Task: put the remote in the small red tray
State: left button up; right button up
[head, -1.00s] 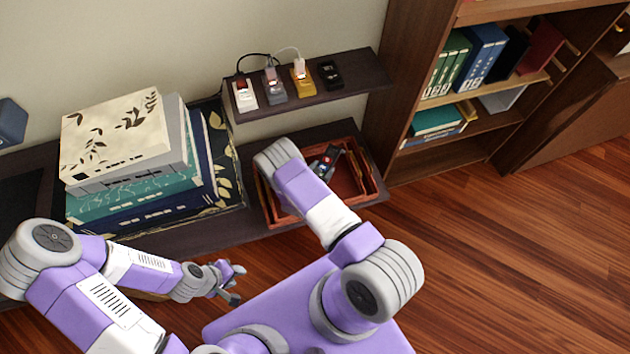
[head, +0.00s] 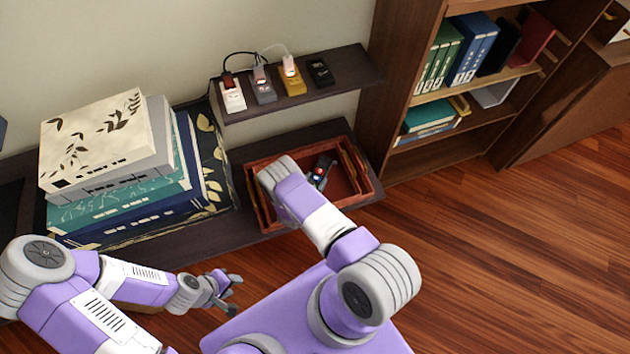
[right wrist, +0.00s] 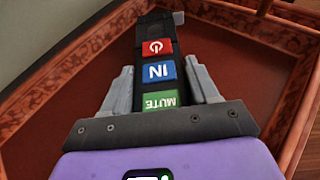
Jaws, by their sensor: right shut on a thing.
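The remote (right wrist: 157,28) is dark, with red, blue and green buttons. In the right wrist view my right gripper (right wrist: 160,82) is shut on it, one finger on each side. The remote also shows in the head view (head: 322,168), within the outline of the red tray (head: 343,187). The tray's red floor (right wrist: 85,90) lies beneath and around it in the right wrist view. I cannot tell whether the remote touches the floor. In the head view my right wrist hides part of the tray. My left gripper (head: 233,292) is open and empty, in front of the low shelf.
A stack of large books (head: 110,160) stands left of the tray. A narrow shelf (head: 345,78) above holds several small devices, some with cables (head: 262,92). A bookcase (head: 410,170) stands close on the right. The wooden floor (head: 500,260) in front is clear.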

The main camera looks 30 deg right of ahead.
jog(key=o, duration=1.1)
jog(key=shift+o, duration=0.2)
jog(key=shift+s+a+r, duration=0.1)
jog(key=shift+a+r, duration=0.1)
jog(key=shift+r, duration=0.05)
jog(key=p+v, duration=0.4)
jog(key=v, duration=0.6)
jog(key=shift+s+a+r, duration=0.15)
jog(key=shift+a+r, duration=0.05)
jog(key=shift+a, duration=0.1)
jog(key=shift+s+a+r, duration=0.1)
jog(key=shift+s+a, duration=0.15)
jog(key=shift+a, duration=0.05)
